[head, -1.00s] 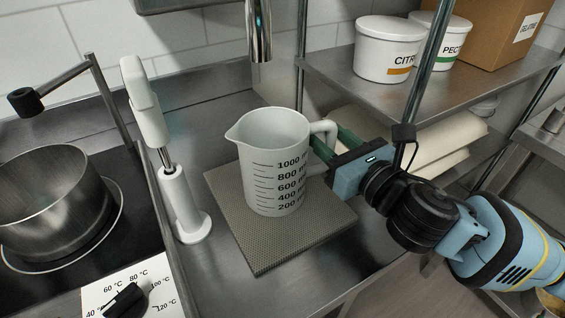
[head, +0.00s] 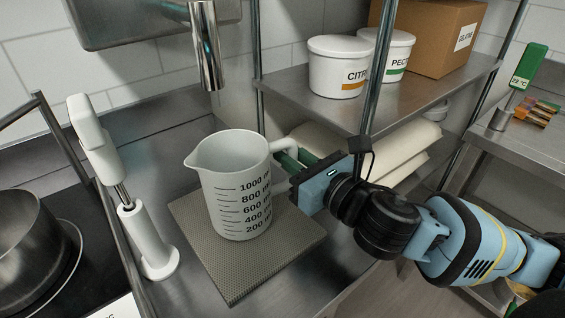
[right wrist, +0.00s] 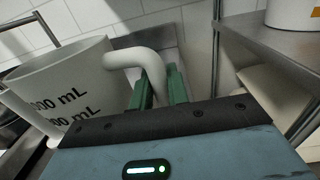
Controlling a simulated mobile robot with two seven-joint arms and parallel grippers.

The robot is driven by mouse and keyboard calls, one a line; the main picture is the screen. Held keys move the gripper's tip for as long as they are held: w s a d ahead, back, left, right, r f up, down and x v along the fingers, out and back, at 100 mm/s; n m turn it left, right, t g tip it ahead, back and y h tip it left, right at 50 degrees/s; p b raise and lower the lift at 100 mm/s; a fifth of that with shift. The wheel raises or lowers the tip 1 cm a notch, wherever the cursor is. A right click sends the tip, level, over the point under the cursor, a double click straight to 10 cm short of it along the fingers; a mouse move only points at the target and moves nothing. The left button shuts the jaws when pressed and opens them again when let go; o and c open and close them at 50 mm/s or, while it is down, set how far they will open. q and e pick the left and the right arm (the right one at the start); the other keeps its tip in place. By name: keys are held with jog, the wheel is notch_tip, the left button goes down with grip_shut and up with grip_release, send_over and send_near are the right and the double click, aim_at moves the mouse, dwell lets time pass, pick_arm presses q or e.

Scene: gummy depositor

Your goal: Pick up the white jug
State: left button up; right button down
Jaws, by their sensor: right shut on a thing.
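The white jug (head: 232,185) with black millilitre marks is upright over a grey textured mat (head: 232,284) in the head view. Its spout points left and its handle right. My right gripper (head: 291,160) is shut on the jug's handle from the right. In the right wrist view, the green fingers (right wrist: 160,88) stand on both sides of the white handle (right wrist: 152,66), and the jug's body (right wrist: 62,88) is at the left. I cannot tell whether the jug's base touches the mat. My left gripper is not in view.
A white hand blender (head: 140,235) stands close left of the mat, beside a steel pot (head: 35,250) on the cooktop. A faucet (head: 206,45) hangs behind the jug. A shelf (head: 300,88) with white tubs (head: 340,68) and a cardboard box (head: 440,38) is at upper right.

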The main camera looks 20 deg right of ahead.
notch_tip(320, 180, up, 4)
jog(key=shift+f+p, duration=0.1)
jog(key=shift+p, duration=0.4)
jog(key=s, duration=0.5)
jog(key=shift+s+d+f, duration=0.1)
jog(key=shift+s+d, duration=0.15)
jog(key=shift+s, duration=0.05)
jog(key=p, duration=1)
send_near(294, 140)
jog(key=s+a, duration=0.2)
jog(key=s, duration=0.4)
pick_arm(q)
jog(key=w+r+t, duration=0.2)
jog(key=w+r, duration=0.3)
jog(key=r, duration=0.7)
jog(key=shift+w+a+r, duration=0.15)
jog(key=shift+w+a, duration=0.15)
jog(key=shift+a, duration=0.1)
pick_arm(e)
jog(key=shift+r, duration=0.35)
